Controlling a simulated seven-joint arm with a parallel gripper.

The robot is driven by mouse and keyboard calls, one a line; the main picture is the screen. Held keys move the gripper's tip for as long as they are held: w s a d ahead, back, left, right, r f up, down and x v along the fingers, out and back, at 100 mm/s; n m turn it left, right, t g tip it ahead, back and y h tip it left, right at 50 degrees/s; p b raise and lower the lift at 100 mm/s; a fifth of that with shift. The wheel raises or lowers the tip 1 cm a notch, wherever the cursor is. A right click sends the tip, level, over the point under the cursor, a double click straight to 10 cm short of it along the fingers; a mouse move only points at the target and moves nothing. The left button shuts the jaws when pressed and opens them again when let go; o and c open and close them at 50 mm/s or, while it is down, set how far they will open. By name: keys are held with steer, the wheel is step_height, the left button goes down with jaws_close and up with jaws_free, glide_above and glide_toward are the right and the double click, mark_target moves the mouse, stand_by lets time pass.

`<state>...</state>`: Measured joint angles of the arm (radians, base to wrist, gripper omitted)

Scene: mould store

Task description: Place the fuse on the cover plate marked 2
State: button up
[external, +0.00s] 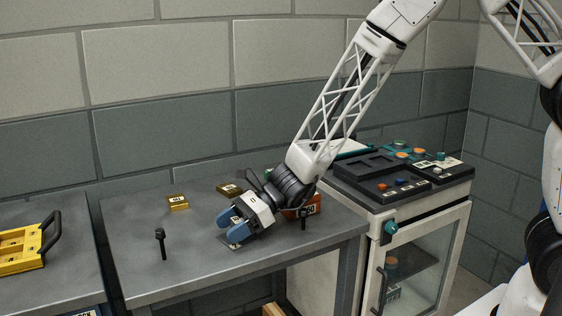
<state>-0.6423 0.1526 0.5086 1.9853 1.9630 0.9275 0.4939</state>
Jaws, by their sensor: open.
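My gripper (232,234) is open and low over the middle of the grey table, its blue fingers pointing down and to the left. A small pale piece (231,244) shows at the fingertips, mostly hidden by them; I cannot tell whether it is the fuse or a plate. The marks on both are too small to read surely. I cannot clearly make out the fuse.
Another dark peg (303,219) stands by an orange labelled box (312,206), right of my gripper. A yellow case (22,258) with a black handle lies far left. A control cabinet (425,215) stands right. The table's front left is mostly clear.

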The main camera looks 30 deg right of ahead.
steer(key=v, duration=1.1)
steer(key=shift+d+r, duration=0.2)
steer(key=shift+d, duration=0.1)
stand_by(0.4)
steer(key=shift+s+d+r+n, duration=0.1)
steer(key=shift+d+r+n, duration=0.2)
steer(key=shift+d+r, duration=0.15)
steer(key=s+d+r+n+t+h, duration=0.1)
steer(key=s+d+r+n+h, duration=0.3)
steer(key=d, duration=1)
steer(key=s+d+r+n+h, duration=0.5)
steer(key=s+d, duration=0.5)
steer(key=d, duration=0.4)
steer(key=s+d+r+n+t+h, duration=0.1)
steer(key=s+d+r+n+h, duration=0.3)
steer(key=d, duration=1.1)
steer(key=s+r+n, duration=0.3)
steer(key=r+n, duration=0.1)
steer(key=r, duration=0.1)
steer(key=shift+s+r+t+h, duration=0.2)
steer(key=shift+t+h, duration=0.1)
steer(key=shift+h, duration=0.1)
